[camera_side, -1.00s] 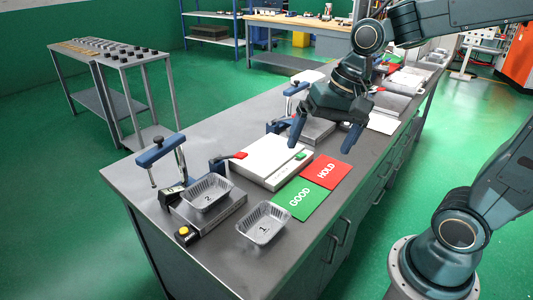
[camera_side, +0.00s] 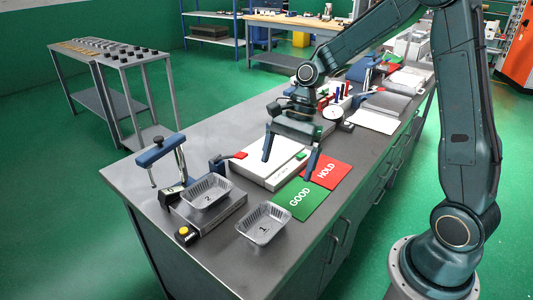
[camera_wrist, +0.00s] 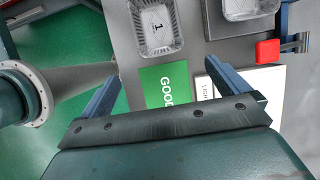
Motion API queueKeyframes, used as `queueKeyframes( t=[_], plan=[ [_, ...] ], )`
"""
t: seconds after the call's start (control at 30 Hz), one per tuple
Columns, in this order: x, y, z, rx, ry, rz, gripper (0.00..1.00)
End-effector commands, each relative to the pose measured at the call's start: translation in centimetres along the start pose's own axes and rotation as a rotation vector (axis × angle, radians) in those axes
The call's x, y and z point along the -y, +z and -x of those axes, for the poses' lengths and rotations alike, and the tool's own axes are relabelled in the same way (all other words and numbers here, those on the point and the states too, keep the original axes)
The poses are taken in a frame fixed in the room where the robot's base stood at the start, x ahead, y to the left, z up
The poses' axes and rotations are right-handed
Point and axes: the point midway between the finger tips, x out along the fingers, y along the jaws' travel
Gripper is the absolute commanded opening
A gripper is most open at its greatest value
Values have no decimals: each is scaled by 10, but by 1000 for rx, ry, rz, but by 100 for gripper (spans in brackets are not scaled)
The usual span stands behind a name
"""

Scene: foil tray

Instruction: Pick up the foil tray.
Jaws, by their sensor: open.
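Two foil trays show in the side view. Tray 1 (camera_side: 263,224) sits on the bench top near its front corner. My gripper (camera_side: 287,170) is open and empty above the white box and the green card, up and to the right of both trays. In the wrist view, tray 1 (camera_wrist: 157,27) lies ahead of my open fingers (camera_wrist: 160,83), and tray 2 (camera_wrist: 248,8) is cut off by the top edge.
A green GOOD card (camera_side: 301,201) and a red HOLD card (camera_side: 326,172) lie beside the white box (camera_side: 262,163). A blue clamp-like stand (camera_side: 165,155) rises behind tray 2. A red-tipped lever (camera_side: 240,155) stands near the box. Bare bench lies around tray 1.

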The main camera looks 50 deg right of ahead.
Motion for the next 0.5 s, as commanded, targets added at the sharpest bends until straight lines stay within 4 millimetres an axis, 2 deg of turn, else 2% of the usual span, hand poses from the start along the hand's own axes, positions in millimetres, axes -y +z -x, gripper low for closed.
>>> queueKeyframes(
  t=[0.27,0.5],
  plan=[
    [0,0,-6,2,3,-2,100],
    [-1,0,-32,2,7,-2,100]
  ],
)
